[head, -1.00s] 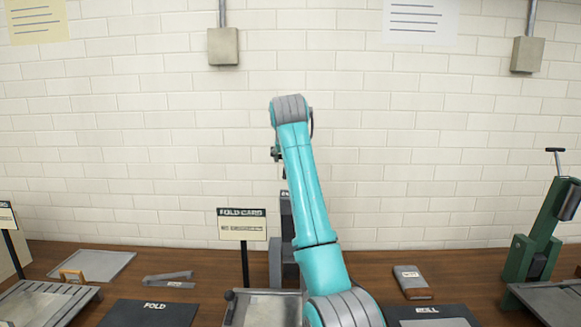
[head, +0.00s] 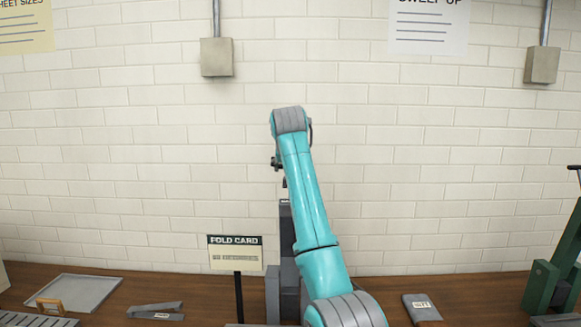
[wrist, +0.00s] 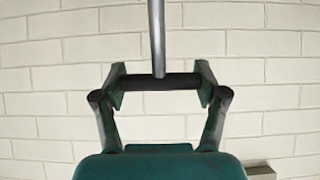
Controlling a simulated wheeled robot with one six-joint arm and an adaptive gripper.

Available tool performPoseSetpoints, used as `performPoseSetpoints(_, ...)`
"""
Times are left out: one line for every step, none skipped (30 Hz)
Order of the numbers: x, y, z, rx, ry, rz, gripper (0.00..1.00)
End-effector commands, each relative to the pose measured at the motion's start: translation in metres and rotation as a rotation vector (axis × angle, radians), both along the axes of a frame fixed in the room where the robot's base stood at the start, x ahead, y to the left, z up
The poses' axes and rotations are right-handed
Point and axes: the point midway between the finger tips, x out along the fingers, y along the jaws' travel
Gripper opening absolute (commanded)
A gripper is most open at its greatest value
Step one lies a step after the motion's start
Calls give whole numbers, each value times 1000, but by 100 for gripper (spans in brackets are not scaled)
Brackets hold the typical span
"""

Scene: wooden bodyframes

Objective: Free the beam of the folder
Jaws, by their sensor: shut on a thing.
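A black crossbar (wrist: 142,82) on the end of a thin metal rod (wrist: 157,35) lies between the fingers of my gripper (wrist: 162,84) in the wrist view. My gripper is shut on this bar. In the head view, a small dark part of my gripper (head: 277,162) shows at the left of my teal arm; its fingers are hard to make out there.
A grey tray (head: 75,291), a tan handle (head: 50,305) and a grey metal piece (head: 155,309) lie at the left of the wooden bench (head: 200,290). A labelled grey packet (head: 422,307) lies right of my arm. A green machine (head: 552,270) stands at far right.

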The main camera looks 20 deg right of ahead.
Motion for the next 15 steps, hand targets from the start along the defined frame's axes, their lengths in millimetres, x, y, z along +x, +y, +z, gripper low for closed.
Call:
performPoseSetpoints(1, -1, 0, -1, -4, 0, 9)
performPoseSetpoints(1, -1, 0, -1, -4, 0, 9)
performPoseSetpoints(1, -1, 0, -2, -5, 0, 79)
performPoseSetpoints(1, -1, 0, -1, -4, 0, 87)
performPoseSetpoints(1, -1, 0, -1, -4, 0, 94)
performPoseSetpoints(1, -1, 0, -1, -4, 0, 98)
performPoseSetpoints(1, -1, 0, -1, -3, 0, 98)
performPoseSetpoints(1, -1, 0, -1, -3, 0, 98)
performPoseSetpoints(1, -1, 0, -1, -3, 0, 98)
performPoseSetpoints(0, 0, 0, -1, -3, 0, 98)
performPoseSetpoints(0, 0, 0, -1, -2, 0, 98)
performPoseSetpoints(0, 0, 0, -1, -2, 0, 98)
performPoseSetpoints(0, 0, 0, -1, -2, 0, 98)
performPoseSetpoints(0, 0, 0, -1, -2, 0, 98)
performPoseSetpoints(0, 0, 0, -1, -2, 0, 98)
